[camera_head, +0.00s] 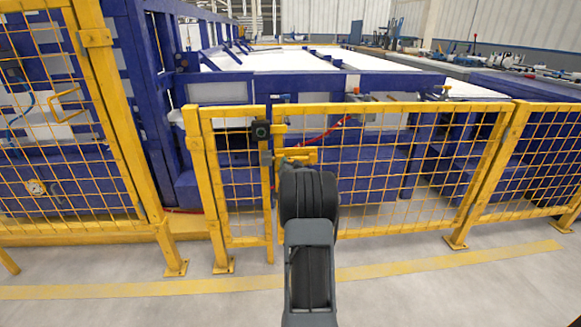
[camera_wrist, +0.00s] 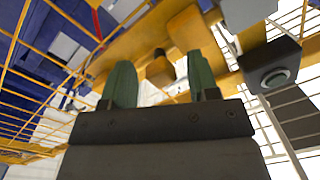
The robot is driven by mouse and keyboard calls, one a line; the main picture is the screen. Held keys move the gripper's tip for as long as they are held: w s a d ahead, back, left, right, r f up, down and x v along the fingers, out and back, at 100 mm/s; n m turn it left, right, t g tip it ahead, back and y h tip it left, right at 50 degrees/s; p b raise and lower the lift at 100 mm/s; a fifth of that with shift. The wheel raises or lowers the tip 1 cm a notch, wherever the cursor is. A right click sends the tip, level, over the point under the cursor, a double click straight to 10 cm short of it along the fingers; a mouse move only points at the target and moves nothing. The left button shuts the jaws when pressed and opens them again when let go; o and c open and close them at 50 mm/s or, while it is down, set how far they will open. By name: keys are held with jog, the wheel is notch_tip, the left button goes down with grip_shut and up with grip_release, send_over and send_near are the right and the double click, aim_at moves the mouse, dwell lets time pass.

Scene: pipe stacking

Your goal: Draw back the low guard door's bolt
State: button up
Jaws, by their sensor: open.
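The low guard door (camera_head: 400,160) is a yellow-framed mesh panel in the middle of the head view and stands in line with the fence. Its yellow bolt (camera_head: 300,154) sits at the door's left edge, beside the post. In the wrist view a yellow bolt knob (camera_wrist: 160,70) shows between and beyond the two green fingertips. My gripper (camera_wrist: 161,80) is open, with a finger on either side of the knob. Whether the fingers touch it I cannot tell. In the head view my dark arm hides the gripper and the lower part of the bolt area.
A dark box with a round face (camera_head: 260,131) is on the post left of the bolt, also at right in the wrist view (camera_wrist: 270,68). Yellow mesh fence (camera_head: 75,150) continues on both sides. Blue machinery stands behind. The grey floor in front is clear.

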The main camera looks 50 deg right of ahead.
jog(key=shift+w+d, duration=0.3)
jog(key=shift+w, duration=0.05)
jog(key=shift+c, duration=0.2)
grip_shut()
